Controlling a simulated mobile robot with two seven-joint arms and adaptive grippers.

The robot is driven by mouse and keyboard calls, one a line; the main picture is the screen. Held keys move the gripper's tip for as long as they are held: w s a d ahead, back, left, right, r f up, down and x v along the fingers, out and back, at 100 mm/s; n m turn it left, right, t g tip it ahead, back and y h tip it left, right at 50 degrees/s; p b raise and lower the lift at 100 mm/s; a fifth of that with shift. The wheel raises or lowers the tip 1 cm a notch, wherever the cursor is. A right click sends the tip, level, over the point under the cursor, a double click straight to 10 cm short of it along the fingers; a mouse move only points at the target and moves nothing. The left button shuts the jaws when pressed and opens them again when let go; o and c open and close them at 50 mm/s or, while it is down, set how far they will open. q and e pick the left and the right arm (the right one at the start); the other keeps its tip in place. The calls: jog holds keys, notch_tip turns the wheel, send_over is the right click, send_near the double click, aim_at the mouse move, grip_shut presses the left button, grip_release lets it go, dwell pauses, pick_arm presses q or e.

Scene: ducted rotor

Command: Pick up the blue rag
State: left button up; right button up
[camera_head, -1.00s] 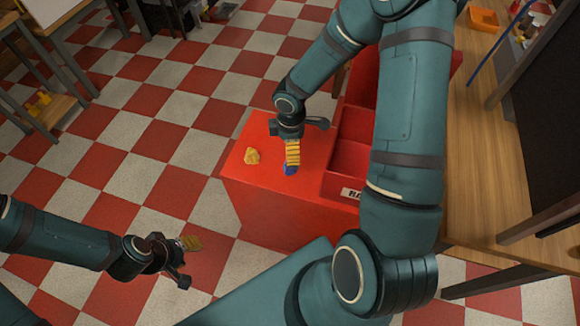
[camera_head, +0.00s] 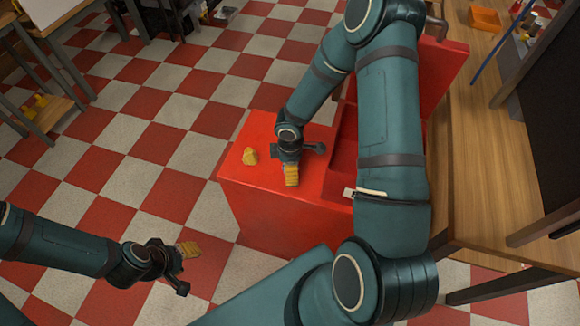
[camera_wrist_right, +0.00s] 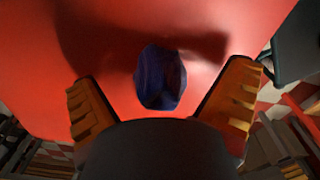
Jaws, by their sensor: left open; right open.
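The blue rag (camera_wrist_right: 161,77) is a small crumpled dark blue lump on the red surface in the right wrist view. It lies between and just ahead of the two yellow ridged fingers of my right gripper (camera_wrist_right: 165,105), which are spread open with space on both sides of it. In the head view my right gripper (camera_head: 292,175) points down at the top of the red box (camera_head: 250,185), and the rag is hidden there. My left gripper (camera_head: 188,250) hangs over the checkered floor at lower left, open and away from the rag.
A wooden workbench (camera_head: 480,160) runs along the right.

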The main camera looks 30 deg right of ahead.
jog(key=c, duration=1.4)
jog(key=shift+o, duration=0.2)
jog(key=shift+r, duration=0.1)
notch_tip(320, 180, up, 10)
jog(key=p, duration=0.3)
jog(key=o, duration=0.6)
jog(key=c, duration=0.6)
